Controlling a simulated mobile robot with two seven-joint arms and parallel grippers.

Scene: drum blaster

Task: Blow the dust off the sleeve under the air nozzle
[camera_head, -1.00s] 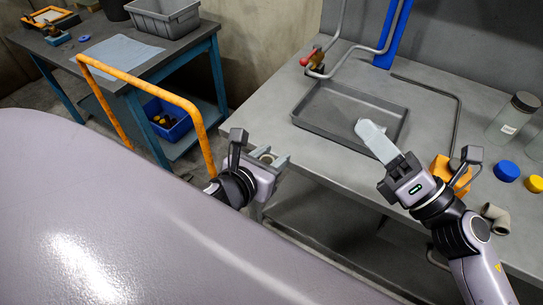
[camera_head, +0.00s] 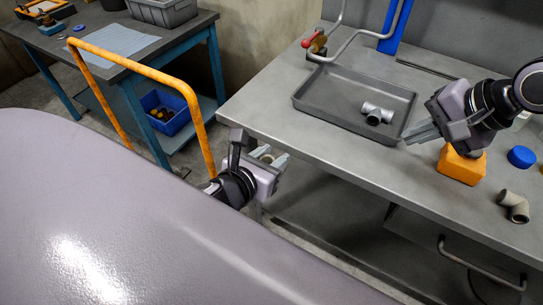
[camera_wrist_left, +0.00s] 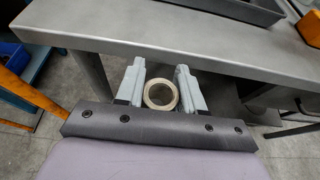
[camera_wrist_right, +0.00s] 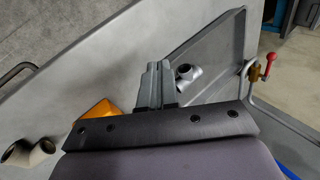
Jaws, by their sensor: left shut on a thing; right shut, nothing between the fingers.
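My left gripper (camera_head: 268,170) is shut on a pale, ring-shaped sleeve (camera_wrist_left: 160,95), held in front of the table's front edge. The sleeve's open end shows between the fingers in the left wrist view; dust cannot be made out. My right gripper (camera_head: 422,133) is shut and empty, at the right rim of the tray. A bent grey air pipe (camera_head: 360,37) with a red-handled valve (camera_head: 311,41) stands at the back of the table; the valve also shows in the right wrist view (camera_wrist_right: 269,66). I cannot make out the nozzle's tip.
A grey tray (camera_head: 316,103) on the table (camera_head: 262,110) holds a grey tee fitting (camera_head: 377,113). An orange rail (camera_head: 150,67) rises left of my left gripper.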

